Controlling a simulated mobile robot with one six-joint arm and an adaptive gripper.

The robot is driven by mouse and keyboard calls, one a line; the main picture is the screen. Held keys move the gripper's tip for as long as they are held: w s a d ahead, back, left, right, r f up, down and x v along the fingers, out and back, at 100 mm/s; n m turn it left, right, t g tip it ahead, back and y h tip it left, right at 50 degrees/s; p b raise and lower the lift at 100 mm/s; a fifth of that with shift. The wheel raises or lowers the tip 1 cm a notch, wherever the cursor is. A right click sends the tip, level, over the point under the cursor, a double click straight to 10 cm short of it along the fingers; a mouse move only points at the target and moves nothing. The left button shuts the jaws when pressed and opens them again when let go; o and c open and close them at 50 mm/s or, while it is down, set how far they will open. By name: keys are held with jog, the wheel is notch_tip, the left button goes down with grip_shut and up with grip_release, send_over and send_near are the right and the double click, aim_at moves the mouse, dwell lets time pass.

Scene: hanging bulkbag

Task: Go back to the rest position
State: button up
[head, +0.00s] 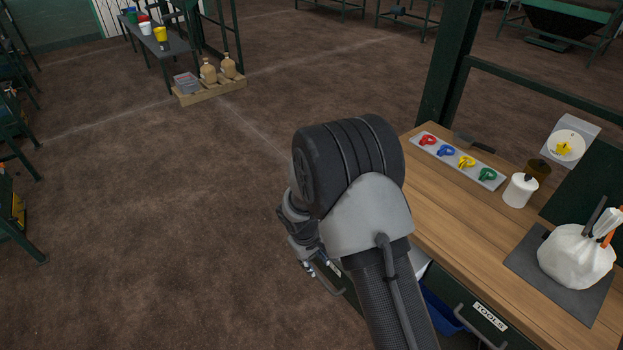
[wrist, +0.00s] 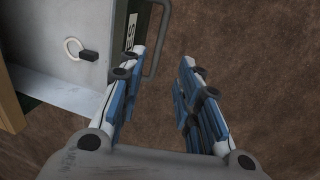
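My gripper (head: 318,268) hangs low on the left side of my arm in the head view, partly hidden by the arm. Brown floor shows below the fingers. The gripper is beside the front of an open drawer (wrist: 40,98) and does not appear to touch it. A white ring with a black piece (wrist: 82,52) lies in the drawer. The drawer's handle (wrist: 160,40) is close to the left fingertip in the picture.
A wooden workbench (head: 455,213) stands at the right with a tray of coloured shackles (head: 442,163), a white spool (head: 519,190) and a white bag (head: 577,256). A drawer labelled TOOLS (head: 488,317) is below. Open floor (head: 150,230) lies to the left.

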jog(key=s+d+r+m+t, duration=0.1)
jog(key=s+d+r+m, duration=0.2)
jog(key=r, duration=0.8)
jog(key=s+d+r, duration=0.3)
jog(key=d+r, duration=0.2)
jog(key=r, duration=0.7)
jog(key=s+d+r+m+t+y, duration=0.1)
jog(key=s+r, duration=0.4)
jog(key=s, duration=0.5)
jog(key=s+d+r+m+t, duration=0.1)
jog(key=s+r, duration=0.4)
jog(key=s, duration=0.6)
jog(key=shift+d+m+y, duration=0.4)
jog(key=shift+d+m, duration=0.45)
jog(key=shift+m, duration=0.25)
